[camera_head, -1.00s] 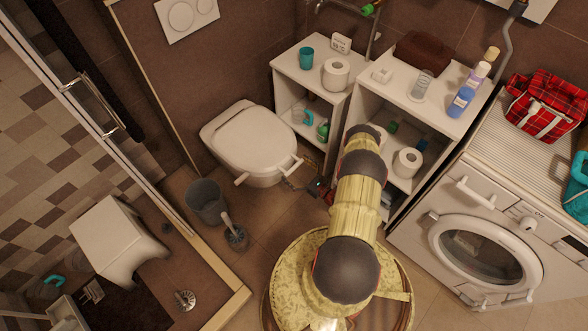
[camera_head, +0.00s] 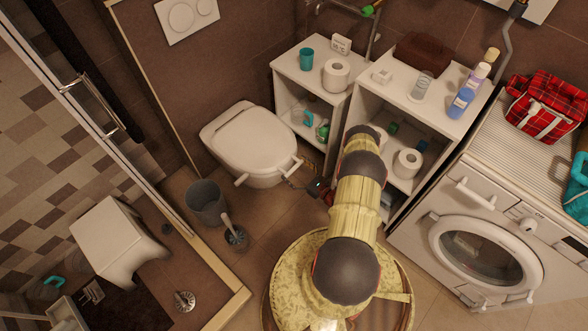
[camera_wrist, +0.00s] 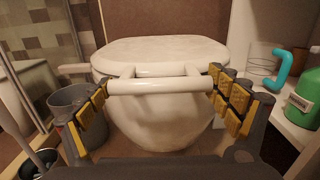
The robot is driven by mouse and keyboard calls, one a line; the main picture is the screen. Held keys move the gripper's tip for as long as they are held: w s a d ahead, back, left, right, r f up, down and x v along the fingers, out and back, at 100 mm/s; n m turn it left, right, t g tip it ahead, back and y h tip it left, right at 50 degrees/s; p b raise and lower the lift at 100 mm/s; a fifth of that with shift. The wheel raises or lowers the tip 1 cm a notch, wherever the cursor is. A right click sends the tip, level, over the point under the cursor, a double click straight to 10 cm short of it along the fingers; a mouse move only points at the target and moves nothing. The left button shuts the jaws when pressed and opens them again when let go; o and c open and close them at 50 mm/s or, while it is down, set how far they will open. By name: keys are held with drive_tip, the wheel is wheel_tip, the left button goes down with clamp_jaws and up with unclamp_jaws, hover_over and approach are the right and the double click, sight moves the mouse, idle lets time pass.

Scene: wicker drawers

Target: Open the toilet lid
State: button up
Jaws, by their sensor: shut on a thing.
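The white toilet (camera_head: 262,165) hangs on the brown wall, its lid (camera_head: 246,134) lying down flat. In the wrist view the lid (camera_wrist: 165,50) is straight ahead, with a white bar handle (camera_wrist: 160,87) on its front edge. My gripper (camera_wrist: 159,84) has one yellow-padded finger at each end of this bar and is shut on it. In the head view my gripper (camera_head: 314,188) is small and dark at the toilet's front right, partly hidden by my arm.
A grey bin (camera_head: 205,201) and toilet brush (camera_head: 234,236) stand on the floor left of the toilet. White shelves (camera_head: 345,92) with bottles and rolls stand close on the right, then a washing machine (camera_head: 480,245). A white stool (camera_head: 115,236) is at left.

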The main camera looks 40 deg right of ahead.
drive_tip(key=c, duration=0.4)
drive_tip(key=shift+r, duration=0.1)
